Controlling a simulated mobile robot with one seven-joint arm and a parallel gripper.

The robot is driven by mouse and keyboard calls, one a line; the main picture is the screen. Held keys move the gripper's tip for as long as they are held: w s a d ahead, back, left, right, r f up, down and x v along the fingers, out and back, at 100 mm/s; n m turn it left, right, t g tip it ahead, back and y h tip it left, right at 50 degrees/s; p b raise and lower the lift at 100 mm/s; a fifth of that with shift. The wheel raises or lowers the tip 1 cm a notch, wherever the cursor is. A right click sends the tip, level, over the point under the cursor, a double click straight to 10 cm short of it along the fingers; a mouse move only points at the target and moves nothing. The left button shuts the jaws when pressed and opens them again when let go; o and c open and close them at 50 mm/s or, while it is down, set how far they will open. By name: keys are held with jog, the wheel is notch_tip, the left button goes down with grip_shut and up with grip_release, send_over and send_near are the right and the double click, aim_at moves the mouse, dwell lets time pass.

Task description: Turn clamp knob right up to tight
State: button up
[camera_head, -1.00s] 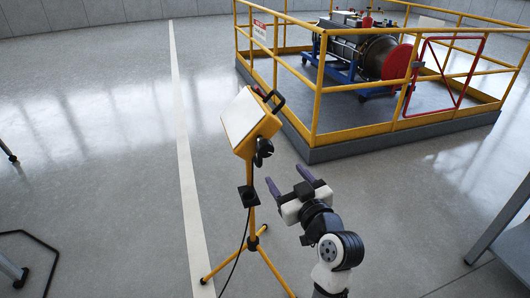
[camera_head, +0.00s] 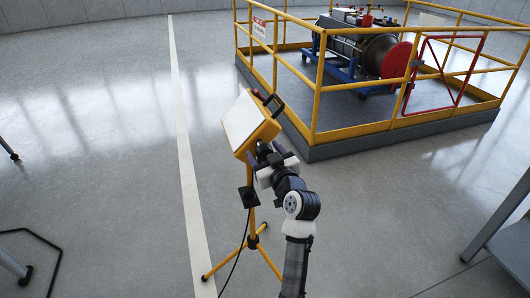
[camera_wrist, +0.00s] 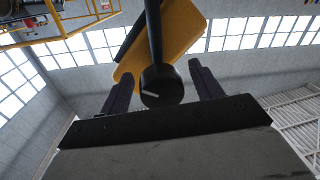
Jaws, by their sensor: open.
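The clamp knob is a round black knob (camera_wrist: 161,86) with a white mark line, on the side of the yellow work lamp (camera_head: 250,122). In the wrist view the knob lies between the two dark fingers of my gripper (camera_wrist: 163,90), with a gap showing on each side. The mark line points to the left and slightly up. In the head view my gripper (camera_head: 266,160) is up against the lamp's lower right side and hides the knob. The gripper is open. The lamp also shows in the wrist view (camera_wrist: 180,35), above the knob.
The lamp stands on a yellow tripod (camera_head: 250,240) with a dark cable hanging beside it. A yellow railing (camera_head: 318,95) encloses a platform with an engine behind. A grey table (camera_head: 505,235) is at the right edge. Open floor lies to the left.

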jog(key=c, duration=1)
jog(key=shift+o, duration=0.2)
